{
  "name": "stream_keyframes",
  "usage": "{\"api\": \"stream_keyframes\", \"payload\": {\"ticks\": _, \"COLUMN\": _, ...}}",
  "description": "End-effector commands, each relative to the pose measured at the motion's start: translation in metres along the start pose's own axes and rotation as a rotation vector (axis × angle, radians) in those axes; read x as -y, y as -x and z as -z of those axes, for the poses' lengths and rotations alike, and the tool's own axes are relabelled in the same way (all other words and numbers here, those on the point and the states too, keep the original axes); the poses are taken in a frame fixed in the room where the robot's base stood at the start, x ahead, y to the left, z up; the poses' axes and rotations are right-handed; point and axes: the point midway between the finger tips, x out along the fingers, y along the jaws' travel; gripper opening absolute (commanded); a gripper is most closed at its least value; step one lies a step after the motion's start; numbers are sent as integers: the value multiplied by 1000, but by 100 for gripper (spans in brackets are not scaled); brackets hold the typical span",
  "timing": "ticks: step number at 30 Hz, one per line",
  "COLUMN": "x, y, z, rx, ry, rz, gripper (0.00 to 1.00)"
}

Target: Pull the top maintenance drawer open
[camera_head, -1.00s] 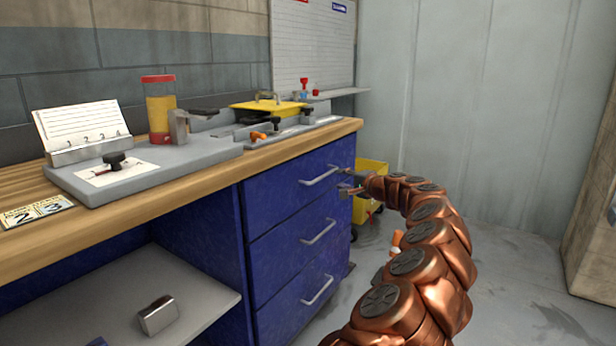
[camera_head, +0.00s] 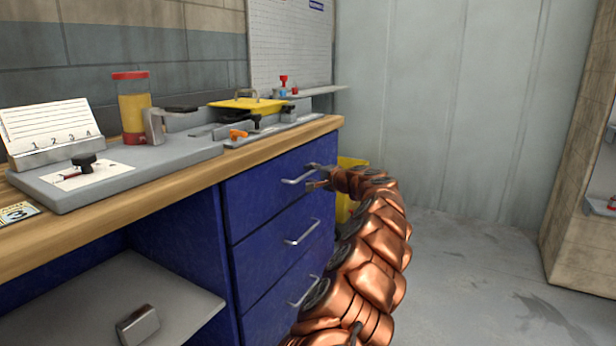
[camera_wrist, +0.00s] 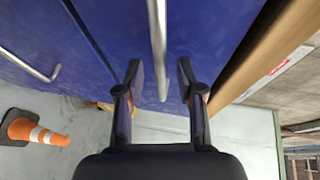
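The top maintenance drawer (camera_head: 260,195) is the highest of three blue drawers under the wooden worktop, and it looks shut. Its silver bar handle (camera_head: 299,180) also shows in the wrist view (camera_wrist: 157,45), running down between my two fingers. My gripper (camera_head: 316,177) is at the right end of this handle. In the wrist view my gripper (camera_wrist: 160,82) is open, with one finger on each side of the bar and visible gaps on both sides. The handle's lower end in that view lies between the fingertips.
The middle drawer's handle (camera_head: 302,233) and bottom drawer's handle (camera_head: 305,292) stick out below. A yellow bin (camera_head: 347,190) stands behind my arm. The wooden worktop edge (camera_wrist: 245,65) runs close beside the gripper. An orange cone (camera_wrist: 37,129) stands on the floor. Open floor lies right.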

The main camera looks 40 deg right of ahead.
Motion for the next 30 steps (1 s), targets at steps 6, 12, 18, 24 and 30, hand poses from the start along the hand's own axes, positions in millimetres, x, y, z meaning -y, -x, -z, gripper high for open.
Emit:
{"api": "stream_keyframes", "payload": {"ticks": 6, "x": -2, "y": -13, "z": 2, "rx": -4, "ry": 1, "rz": -4, "gripper": 37}}
{"api": "stream_keyframes", "payload": {"ticks": 12, "x": -1, "y": -19, "z": 2, "rx": -2, "ry": 0, "rz": -1, "gripper": 37}}
{"api": "stream_keyframes", "payload": {"ticks": 18, "x": 0, "y": -21, "z": 1, "rx": -1, "ry": 1, "rz": 0, "gripper": 37}}
{"api": "stream_keyframes", "payload": {"ticks": 24, "x": 0, "y": -21, "z": 1, "rx": -1, "ry": 0, "rz": 0, "gripper": 35}}
{"api": "stream_keyframes", "payload": {"ticks": 30, "x": 0, "y": -21, "z": 1, "rx": -1, "ry": 0, "rz": 0, "gripper": 14}}
